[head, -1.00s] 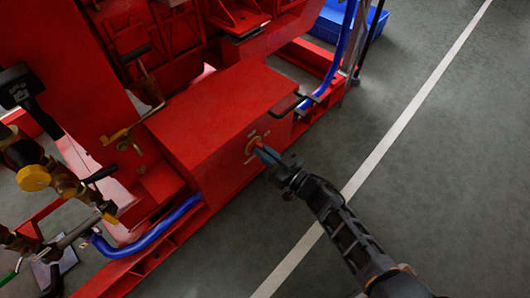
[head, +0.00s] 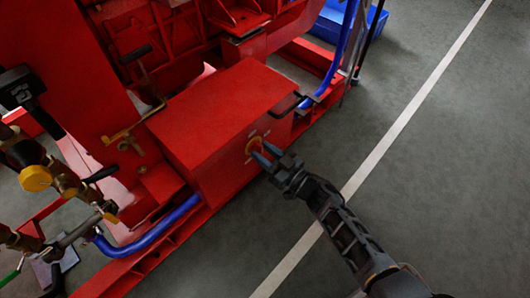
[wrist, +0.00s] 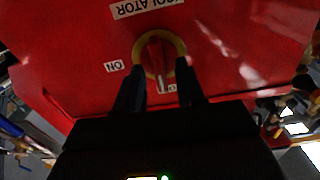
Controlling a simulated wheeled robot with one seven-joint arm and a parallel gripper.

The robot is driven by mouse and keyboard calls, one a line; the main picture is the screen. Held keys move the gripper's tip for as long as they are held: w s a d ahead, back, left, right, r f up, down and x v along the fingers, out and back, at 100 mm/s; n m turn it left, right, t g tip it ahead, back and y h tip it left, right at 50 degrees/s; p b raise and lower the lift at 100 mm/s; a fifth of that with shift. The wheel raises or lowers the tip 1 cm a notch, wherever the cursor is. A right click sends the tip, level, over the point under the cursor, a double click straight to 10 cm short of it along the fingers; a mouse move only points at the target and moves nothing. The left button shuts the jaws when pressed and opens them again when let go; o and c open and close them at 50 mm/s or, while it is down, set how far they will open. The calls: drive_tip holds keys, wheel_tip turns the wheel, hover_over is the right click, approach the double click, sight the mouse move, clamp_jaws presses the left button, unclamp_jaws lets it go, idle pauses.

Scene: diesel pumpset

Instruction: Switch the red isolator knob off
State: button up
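The red isolator knob (wrist: 160,52) sits in a yellow ring on the red box's side face, and it shows in the head view (head: 253,145). Its white-marked end points down in the wrist view, toward a label (wrist: 172,88) partly hidden by my gripper. The "ON" label (wrist: 114,66) is to the knob's left. My gripper (head: 261,151) is open, its dark fingers apart at either side of the knob's lower part. I cannot tell whether they touch it.
The upside-down "ISOLATOR" label (wrist: 146,7) is above the knob in the wrist view. The red box (head: 225,105) stands on the pumpset frame, with a black handle (head: 285,106) near its right corner and a blue hose (head: 150,233) at lower left. Grey floor is clear at right.

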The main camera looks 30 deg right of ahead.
drive_tip(key=p+v, duration=0.2)
drive_tip(key=v, duration=0.5)
drive_tip(key=shift+s, duration=0.35)
